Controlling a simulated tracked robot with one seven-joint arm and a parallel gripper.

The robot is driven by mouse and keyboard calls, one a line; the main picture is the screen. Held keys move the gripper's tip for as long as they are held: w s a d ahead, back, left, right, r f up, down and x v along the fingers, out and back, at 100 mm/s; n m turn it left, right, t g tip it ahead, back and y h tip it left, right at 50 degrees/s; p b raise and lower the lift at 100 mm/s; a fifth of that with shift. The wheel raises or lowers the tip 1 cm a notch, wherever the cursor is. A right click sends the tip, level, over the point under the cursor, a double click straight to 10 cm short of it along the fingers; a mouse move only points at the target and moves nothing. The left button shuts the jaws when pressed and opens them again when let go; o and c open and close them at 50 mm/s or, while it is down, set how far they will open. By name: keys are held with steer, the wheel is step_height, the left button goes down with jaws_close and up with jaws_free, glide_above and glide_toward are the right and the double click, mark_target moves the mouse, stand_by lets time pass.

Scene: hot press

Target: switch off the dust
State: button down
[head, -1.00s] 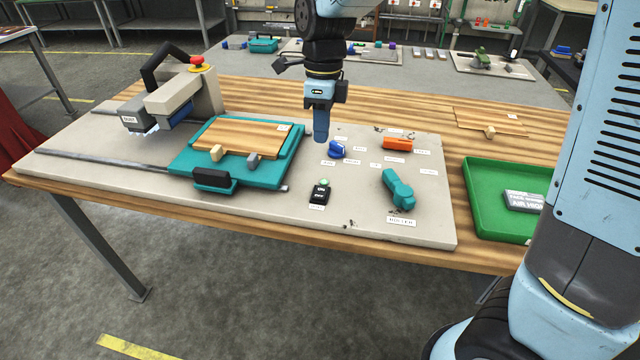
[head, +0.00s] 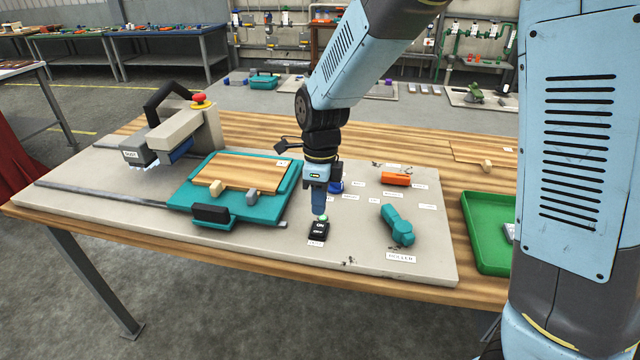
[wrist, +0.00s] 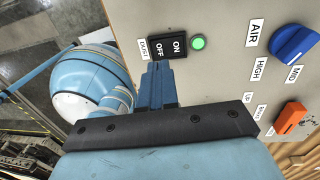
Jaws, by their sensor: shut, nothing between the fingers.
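The dust switch (head: 318,231) is a black rocker marked ON and OFF on the pale board, with a small DUST label at its near edge. In the wrist view the switch (wrist: 167,46) shows its ON half beside a lit green lamp (wrist: 198,42) and its OFF half nearer the DUST label. My gripper (head: 319,210) points down just above the far end of the switch, over the lamp. In the wrist view the shut blue fingers (wrist: 158,80) end close to the switch's lower edge. I cannot tell whether they touch it.
A blue AIR knob (head: 335,187) sits just behind my gripper. An orange handle (head: 396,179) and a teal roller handle (head: 398,226) stand to the right. A teal tray (head: 181,205) and the press (head: 180,130) are to the left. The board in front is clear.

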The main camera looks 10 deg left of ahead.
mark_target(319, 231)
steer(key=f, duration=0.5)
steer(key=shift+s, duration=0.3)
steer(key=shift+f, duration=0.1)
steer(key=shift+s+f, duration=0.15)
steer(key=shift+w, duration=0.2)
steer(key=shift+w, duration=0.65)
steer(key=shift+r, duration=0.25)
